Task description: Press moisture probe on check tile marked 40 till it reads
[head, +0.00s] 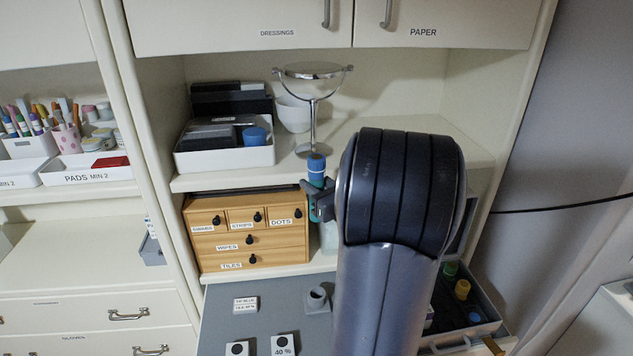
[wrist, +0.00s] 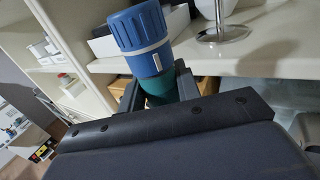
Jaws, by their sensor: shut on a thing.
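My gripper (head: 320,203) is shut on the moisture probe (head: 317,168), which has a blue cap and a teal body. The probe is held roughly upright in the air in front of the wooden drawer box and shelf. In the wrist view the blue cap (wrist: 137,27) rises above the fingers (wrist: 160,92); the probe's lower end is hidden there. The check tile marked 40 % (head: 284,346) lies on the grey worktop at the bottom edge, white with a dark round spot, partly cut off. The probe is well apart from it.
Another spotted tile (head: 237,349) lies left of the 40 tile. A small white label block (head: 245,305) and a grey round holder (head: 317,299) stand on the grey worktop (head: 215,325). A wooden drawer box (head: 247,243) stands behind. A mirror (head: 313,72) stands on the shelf above. My arm hides the worktop's right part.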

